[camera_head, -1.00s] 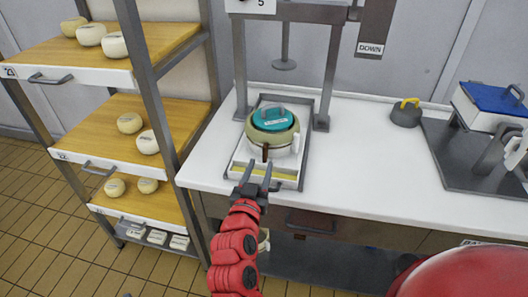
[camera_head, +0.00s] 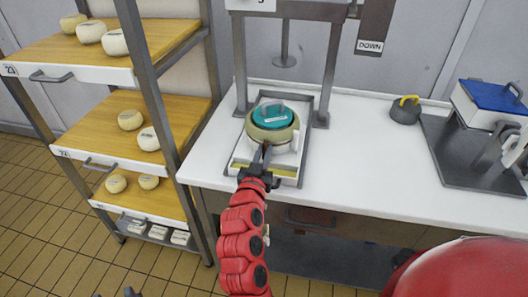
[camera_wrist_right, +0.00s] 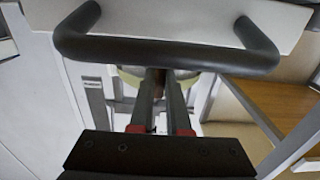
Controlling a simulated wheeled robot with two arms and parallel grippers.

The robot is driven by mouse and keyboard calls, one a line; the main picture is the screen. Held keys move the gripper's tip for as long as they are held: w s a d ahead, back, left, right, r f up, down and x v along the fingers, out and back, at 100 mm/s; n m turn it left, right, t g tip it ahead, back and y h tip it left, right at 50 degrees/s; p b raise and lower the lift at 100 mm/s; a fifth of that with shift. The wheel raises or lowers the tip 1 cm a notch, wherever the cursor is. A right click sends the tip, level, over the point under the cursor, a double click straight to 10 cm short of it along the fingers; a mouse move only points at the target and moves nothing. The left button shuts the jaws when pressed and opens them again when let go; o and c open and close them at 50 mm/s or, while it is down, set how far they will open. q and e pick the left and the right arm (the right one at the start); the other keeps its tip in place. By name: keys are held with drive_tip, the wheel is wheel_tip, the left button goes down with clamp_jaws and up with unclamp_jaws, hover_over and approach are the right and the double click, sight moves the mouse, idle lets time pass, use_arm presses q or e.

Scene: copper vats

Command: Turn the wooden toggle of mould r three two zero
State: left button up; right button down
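A round pale-green mould (camera_head: 290,133) with a teal lid (camera_head: 272,116) and grey handle sits in a tray under the press. Its label is too small to read. My right gripper (camera_head: 263,153) reaches its near side, with the fingers close together. In the right wrist view, the brown wooden toggle (camera_wrist_right: 159,78) shows between the fingertips, touching or nearly touching both; the fingers hide most of it in the head view. Dark tips at the bottom edge of the head view seem to be my left gripper (camera_head: 131,293); its opening is unclear.
The press frame (camera_head: 241,65) stands around the mould. A shelf rack with cheeses (camera_head: 130,120) is at left. On the white counter (camera_head: 365,150) are a dark weight with a yellow handle (camera_head: 405,110) and a blue-lidded box (camera_head: 490,100) at right. The counter's middle is clear.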

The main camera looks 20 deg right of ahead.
idle(0.5)
drive_tip(key=n, duration=0.3)
drive_tip(key=shift+a+n+p, duration=0.15)
drive_tip(key=shift+n+p, duration=0.2)
drive_tip(key=shift+n, duration=0.05)
drive_tip(key=n+p, duration=0.1)
drive_tip(key=n, duration=0.3)
drive_tip(key=shift+w+n, duration=0.1)
drive_tip(key=shift+n, duration=0.2)
drive_tip(key=n+p, duration=0.2)
drive_tip(key=n, duration=0.3)
drive_tip(key=shift+a, duration=0.15)
drive_tip(key=shift+f+n+p, duration=0.15)
drive_tip(key=shift+n+p, duration=0.35)
drive_tip(key=shift+n, duration=0.6)
drive_tip(key=shift+f+n+p, duration=0.1)
drive_tip(key=shift+n+p, duration=0.35)
drive_tip(key=shift+n, duration=0.65)
drive_tip(key=c, duration=0.9)
unclamp_jaws()
drive_tip(key=shift+f, duration=0.1)
